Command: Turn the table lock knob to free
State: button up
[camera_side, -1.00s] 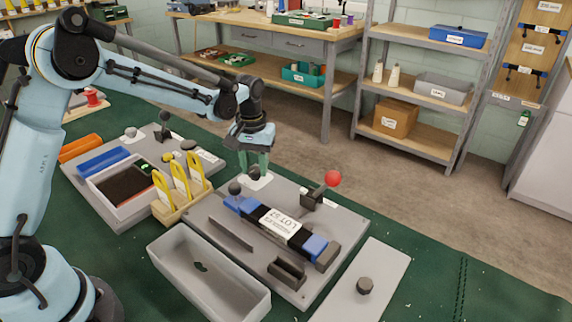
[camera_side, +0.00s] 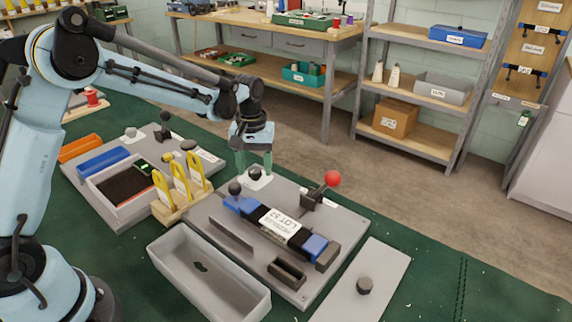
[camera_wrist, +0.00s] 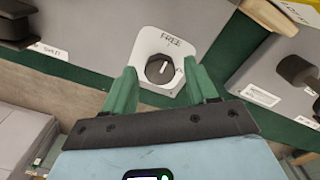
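The lock knob (camera_wrist: 160,69) is dark and round with a pale pointer line. It sits on a white plate (camera_wrist: 148,48) marked FREE, and the line points roughly up toward that word in the wrist view. The knob also shows in the side view (camera_side: 254,173), at the far-left corner of a grey board. My gripper (camera_wrist: 160,72) has two green fingers apart, one on each side of the knob. In the side view my gripper (camera_side: 254,172) points down over the plate. I cannot tell whether the fingers touch the knob.
A red-ball lever (camera_side: 332,179) stands right of the knob on the grey board (camera_side: 342,222). A black ball knob (camera_side: 235,188) is close by at left. Yellow tools in a wooden holder (camera_side: 182,206) stand left. A grey tray (camera_side: 208,275) lies in front.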

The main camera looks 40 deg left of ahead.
aim_at(254, 171)
dwell(0.3)
notch_tip(254, 171, up, 12)
jog(key=shift+r, duration=0.1)
dwell(0.4)
jog(key=s+m+t, duration=0.2)
jog(key=s, duration=0.4)
jog(key=s+d+f+m+t, duration=0.1)
jog(key=s+m+t, duration=0.1)
jog(key=s, duration=0.3)
jog(key=s+d+m+t, duration=0.1)
jog(key=s+m+t, duration=0.2)
jog(key=s, duration=0.3)
jog(key=shift+s+d+f, duration=0.25)
jog(key=shift+s+f, duration=0.05)
jog(key=shift+s, duration=0.05)
